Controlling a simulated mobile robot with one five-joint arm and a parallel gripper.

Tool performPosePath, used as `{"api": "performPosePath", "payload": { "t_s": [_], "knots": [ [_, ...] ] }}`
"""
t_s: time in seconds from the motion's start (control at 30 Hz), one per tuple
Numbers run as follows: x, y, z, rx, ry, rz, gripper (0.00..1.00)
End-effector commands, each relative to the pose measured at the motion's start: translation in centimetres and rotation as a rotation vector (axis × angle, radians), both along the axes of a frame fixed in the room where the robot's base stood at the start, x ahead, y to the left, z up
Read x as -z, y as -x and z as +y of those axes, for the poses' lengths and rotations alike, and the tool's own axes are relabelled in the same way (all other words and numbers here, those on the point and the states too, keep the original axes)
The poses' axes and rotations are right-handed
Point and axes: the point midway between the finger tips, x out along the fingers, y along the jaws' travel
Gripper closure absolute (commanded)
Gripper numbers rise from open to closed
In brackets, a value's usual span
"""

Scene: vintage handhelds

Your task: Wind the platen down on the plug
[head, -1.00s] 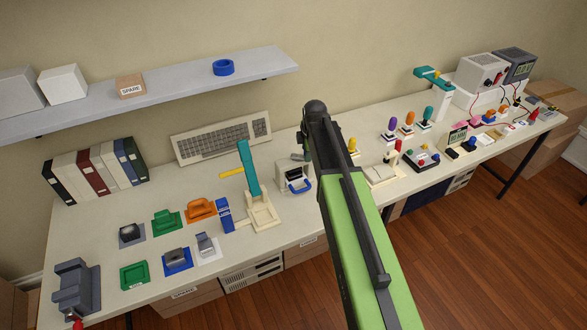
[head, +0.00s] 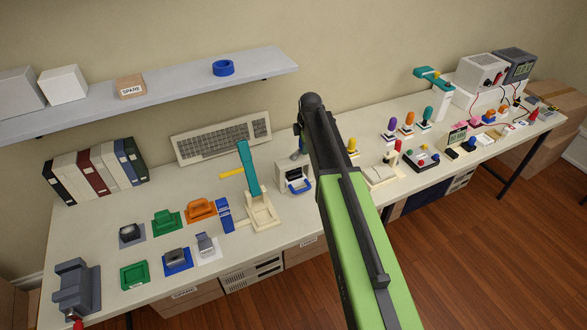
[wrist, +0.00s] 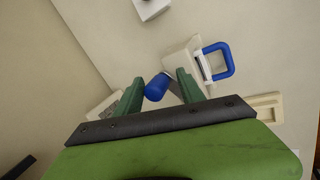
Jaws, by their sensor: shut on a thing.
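In the wrist view my gripper (wrist: 160,79) has its two dark green fingers on either side of a blue knob (wrist: 155,88) and is shut on it. A short grey crank arm (wrist: 173,86) runs from the knob behind the right finger. Beside it is the small cream press (wrist: 184,53) with a blue loop handle (wrist: 232,60). In the head view the cream press (head: 283,173) stands mid-bench, its dark opening and blue handle facing forward. My arm hides most of the gripper there. I cannot make out the platen or the plug.
Left of the press stands a teal-levered cream stand (head: 264,218) with a yellow handle. A keyboard (head: 222,138) leans at the wall behind. Several joysticks (head: 409,120) and a cream base (head: 381,175) stand to the right. A shelf (head: 180,80) hangs above the left side.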

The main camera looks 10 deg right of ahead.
Motion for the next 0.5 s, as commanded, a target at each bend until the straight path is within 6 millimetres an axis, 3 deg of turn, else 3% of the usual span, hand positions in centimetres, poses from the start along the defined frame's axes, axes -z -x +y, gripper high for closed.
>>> {"api": "performPosePath", "payload": {
  "t_s": [0.03, 0.5],
  "knots": [
    [0.1, 0.1, 0.9, -0.005, -0.015, 0.003, 0.99],
    [0.2, -1.3, 3.3, -0.003, -0.013, 0.008, 1.0]
  ]
}}
